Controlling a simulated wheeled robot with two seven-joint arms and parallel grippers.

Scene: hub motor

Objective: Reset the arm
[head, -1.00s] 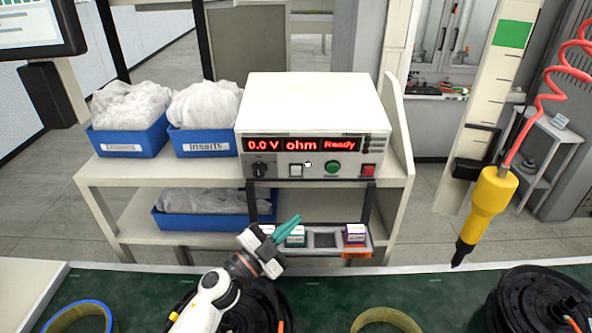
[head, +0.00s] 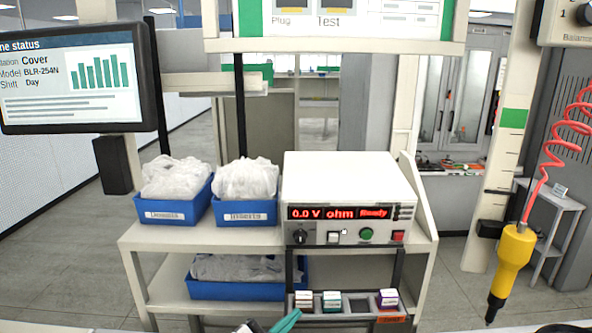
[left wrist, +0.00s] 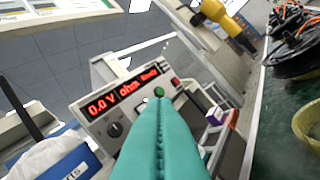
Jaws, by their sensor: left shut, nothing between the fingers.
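My left gripper (head: 288,320) shows only as teal fingertips at the bottom edge of the head view, below the shelf; the rest of the arm is out of frame. In the left wrist view its teal fingers (left wrist: 158,135) are pressed together with nothing between them. They point toward the white tester (head: 348,190), whose red display reads "0.0 V ohm Ready". The tester's front (left wrist: 125,95) also shows in the left wrist view, beyond the fingers. My right gripper is in neither view.
Blue bins (head: 245,210) with wrapped parts stand left of the tester, with another bin (head: 235,288) below. A holder (head: 360,305) with small coloured blocks hangs at the shelf front. A yellow screwdriver (head: 513,262) hangs at the right. A black motor (left wrist: 295,45) stands on the green bench.

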